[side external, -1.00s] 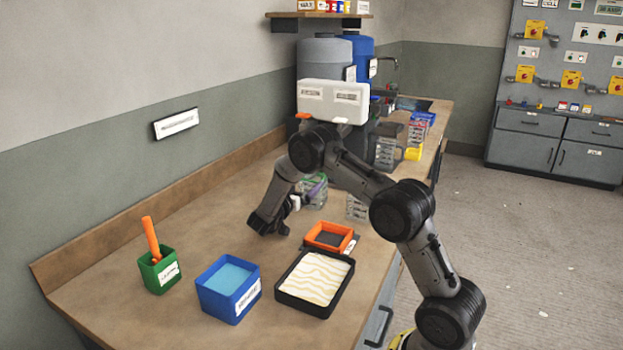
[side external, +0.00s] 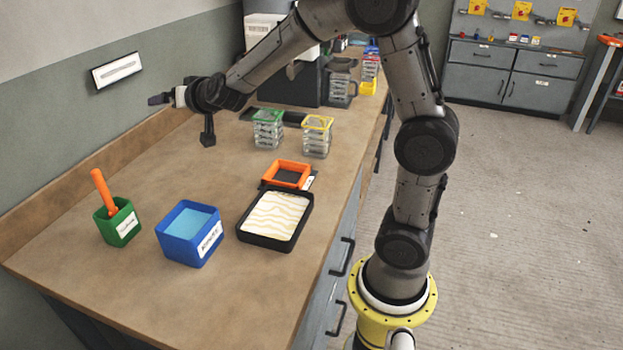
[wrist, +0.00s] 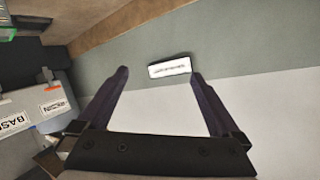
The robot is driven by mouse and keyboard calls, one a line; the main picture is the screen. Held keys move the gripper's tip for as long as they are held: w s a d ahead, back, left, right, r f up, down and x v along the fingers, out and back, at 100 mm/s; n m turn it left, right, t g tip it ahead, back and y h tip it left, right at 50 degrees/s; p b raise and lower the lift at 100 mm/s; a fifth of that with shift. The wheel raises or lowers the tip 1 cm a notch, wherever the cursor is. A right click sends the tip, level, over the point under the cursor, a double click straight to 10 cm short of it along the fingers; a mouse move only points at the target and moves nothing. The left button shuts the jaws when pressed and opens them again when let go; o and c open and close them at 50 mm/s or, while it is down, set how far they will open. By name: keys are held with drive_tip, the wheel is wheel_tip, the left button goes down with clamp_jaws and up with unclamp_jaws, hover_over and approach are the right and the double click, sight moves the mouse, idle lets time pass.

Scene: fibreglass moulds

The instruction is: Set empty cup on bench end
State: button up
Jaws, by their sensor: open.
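A clear cup with a green rim (side external: 268,130) stands upright on the bench (side external: 215,160) in the side external view. A clear cup with a yellow rim (side external: 317,138) stands to its right, apart from it. I cannot tell whether either cup holds anything. My gripper (side external: 160,99) is raised above the bench near the wall, left of both cups. In the wrist view my gripper (wrist: 160,75) shows its two fingers spread apart with nothing between them. The gripper faces the wall, and no cup shows between the fingers.
A blue tub (side external: 190,233), a green pot with an orange-handled tool (side external: 117,222), a black tray with wavy white sheet (side external: 275,219) and an orange frame (side external: 286,174) stand on the near bench. A wall label (side external: 118,70) is behind my gripper. Bare bench lies left of the cups.

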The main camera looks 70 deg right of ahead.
drive_tip(key=s+a+r+n+y, duration=0.2)
drive_tip(key=s+a+n+y, duration=0.25)
drive_tip(key=s+a, duration=0.35)
drive_tip(key=s+a+f+n+g, duration=0.1)
drive_tip(key=s+f+g, duration=0.1)
drive_tip(key=s, duration=0.7)
drive_tip(key=s+a+f+n+g+y, duration=0.1)
drive_tip(key=s+f+n+g, duration=0.1)
drive_tip(key=s, duration=0.7)
drive_tip(key=s+a+f+n+g, duration=0.1)
drive_tip(key=s+f+g, duration=0.2)
drive_tip(key=s, duration=0.6)
drive_tip(key=shift+s+a, duration=0.15)
drive_tip(key=shift+a, duration=0.1)
